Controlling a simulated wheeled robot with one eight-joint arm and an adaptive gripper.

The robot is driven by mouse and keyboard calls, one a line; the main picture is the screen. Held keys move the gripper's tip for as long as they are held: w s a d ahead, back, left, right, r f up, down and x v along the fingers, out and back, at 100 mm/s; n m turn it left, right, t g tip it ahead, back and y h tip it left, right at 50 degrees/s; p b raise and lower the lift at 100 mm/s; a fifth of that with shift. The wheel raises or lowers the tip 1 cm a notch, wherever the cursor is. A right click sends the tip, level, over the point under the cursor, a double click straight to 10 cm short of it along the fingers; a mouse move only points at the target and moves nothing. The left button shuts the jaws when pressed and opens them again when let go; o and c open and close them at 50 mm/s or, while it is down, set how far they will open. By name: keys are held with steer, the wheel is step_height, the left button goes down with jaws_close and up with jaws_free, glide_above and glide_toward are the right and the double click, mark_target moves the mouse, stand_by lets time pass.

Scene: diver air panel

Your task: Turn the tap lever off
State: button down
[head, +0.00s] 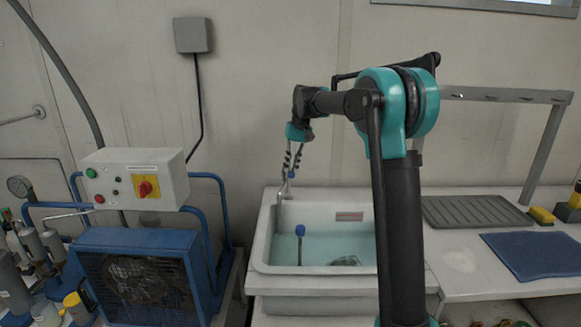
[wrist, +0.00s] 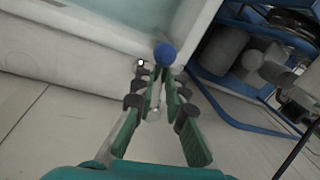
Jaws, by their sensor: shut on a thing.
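The tap (head: 283,192) rises at the back left of the white sink. Its lever has a blue round knob (head: 291,174), which also shows in the wrist view (wrist: 165,53). My gripper (head: 290,165) points down over the tap. In the wrist view my gripper (wrist: 158,82) has its fingers drawn together at the tips around the lever, with the blue knob just beyond them. The exact contact is small and partly hidden by the fingers.
A blue-framed compressor (head: 145,270) with a control box (head: 137,178) stands to the left. A grey drain mat (head: 475,212) and blue cloth (head: 535,254) lie on the right counter.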

steer(key=w+d+n+g+h, duration=0.1)
steer(key=w+d+n, duration=0.3)
steer(key=n, duration=1.1)
steer(key=shift+w+d+g+h, duration=0.15)
steer(key=shift+w+g+h, duration=0.35)
steer(key=shift+w, duration=0.8)
steer(key=shift+n, duration=0.3)
steer(key=c, duration=1.6)
jaws_free()
steer(key=shift+o, duration=0.2)
steer(key=v, duration=0.7)
steer(key=shift+r, duration=0.3)
